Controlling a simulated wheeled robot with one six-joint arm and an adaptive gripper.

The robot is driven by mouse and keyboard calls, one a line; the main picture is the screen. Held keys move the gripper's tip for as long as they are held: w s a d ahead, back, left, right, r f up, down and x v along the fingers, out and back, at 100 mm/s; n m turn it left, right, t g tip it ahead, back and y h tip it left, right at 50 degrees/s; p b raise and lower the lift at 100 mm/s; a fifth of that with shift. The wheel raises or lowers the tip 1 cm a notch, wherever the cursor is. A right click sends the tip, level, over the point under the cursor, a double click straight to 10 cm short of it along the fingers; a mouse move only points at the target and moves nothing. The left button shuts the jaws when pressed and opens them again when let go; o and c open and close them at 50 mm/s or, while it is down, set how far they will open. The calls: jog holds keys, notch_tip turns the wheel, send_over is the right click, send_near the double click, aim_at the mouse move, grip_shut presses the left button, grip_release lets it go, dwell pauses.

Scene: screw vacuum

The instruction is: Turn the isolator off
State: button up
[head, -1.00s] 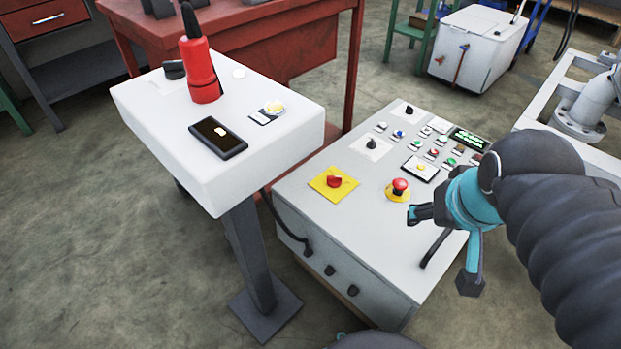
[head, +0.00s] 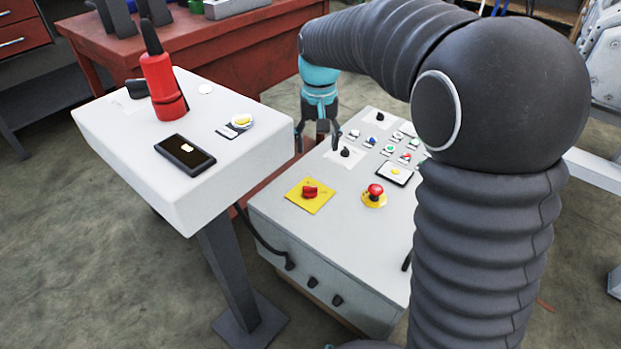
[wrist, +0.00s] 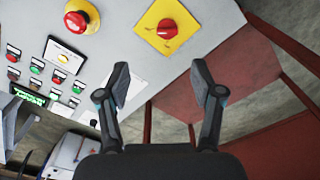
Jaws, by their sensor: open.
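The isolator is a red rotary knob (head: 310,191) on a square yellow plate (head: 309,205), on the sloped top of the grey control box. In the wrist view the red knob (wrist: 168,28) and its yellow plate (wrist: 148,20) show at the top, beyond my fingertips. My gripper (head: 318,138) points down near the box's far left edge, behind the isolator and apart from it. In the wrist view my gripper (wrist: 161,72) has its two fingers spread, with nothing between them.
A red emergency stop (head: 375,191) on a yellow disc stands right of the isolator. A black knob (head: 345,152) lies close to my gripper. A white pedestal (head: 215,190) with a red handheld device (head: 162,85) and a phone (head: 185,152) stands left. A red table (head: 200,50) is behind.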

aim_at(310, 187)
jog(key=f, duration=0.5)
jog(key=w+a+f+b, duration=0.1)
jog(key=f, duration=0.9)
jog(key=shift+w+a+f, duration=0.25)
jog(key=shift+w+a, duration=0.05)
jog(key=c, duration=1.1)
jog(key=shift+c, duration=0.2)
